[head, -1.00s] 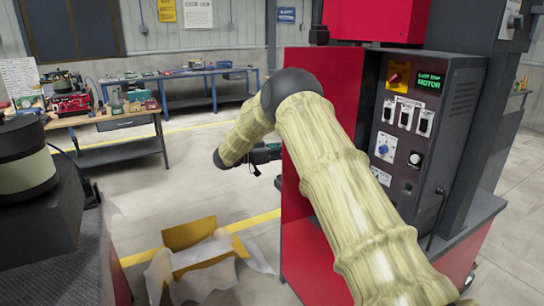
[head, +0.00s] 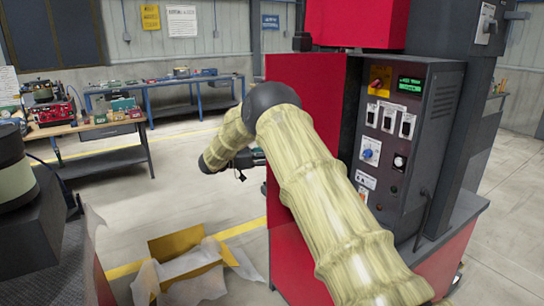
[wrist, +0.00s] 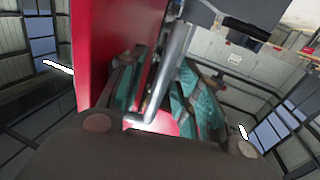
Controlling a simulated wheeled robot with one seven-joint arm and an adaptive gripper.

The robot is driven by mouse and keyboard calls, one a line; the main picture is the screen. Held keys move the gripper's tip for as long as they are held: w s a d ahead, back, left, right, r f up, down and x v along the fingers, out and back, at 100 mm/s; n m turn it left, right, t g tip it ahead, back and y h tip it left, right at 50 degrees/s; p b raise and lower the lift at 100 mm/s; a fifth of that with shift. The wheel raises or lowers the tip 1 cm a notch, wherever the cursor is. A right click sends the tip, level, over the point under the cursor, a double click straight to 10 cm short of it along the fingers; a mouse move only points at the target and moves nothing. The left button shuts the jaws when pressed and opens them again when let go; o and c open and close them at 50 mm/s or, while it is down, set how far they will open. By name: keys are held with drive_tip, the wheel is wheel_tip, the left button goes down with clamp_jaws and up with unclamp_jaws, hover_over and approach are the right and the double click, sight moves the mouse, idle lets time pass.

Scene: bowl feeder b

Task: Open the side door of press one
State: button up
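The press stands right of centre in the head view, with a red side panel (head: 290,100) beside its grey control box (head: 412,130). My gripper (head: 250,158) is at the left edge of this panel, small and partly hidden by my arm. A grey bent bar handle (wrist: 170,75) runs down between the two teal-padded fingers of my gripper (wrist: 162,60). The fingers are closed in around the bar; exact contact is hard to see.
An open cardboard box (head: 180,255) with pale wrapping lies on the floor left of the press. A dark machine with a drum (head: 18,180) stands at the far left. Workbenches (head: 90,128) are behind. Clear floor lies between.

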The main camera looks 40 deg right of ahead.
drive_tip(key=shift+a, duration=0.15)
drive_tip(key=v, duration=1.2)
drive_tip(key=shift+f, duration=0.1)
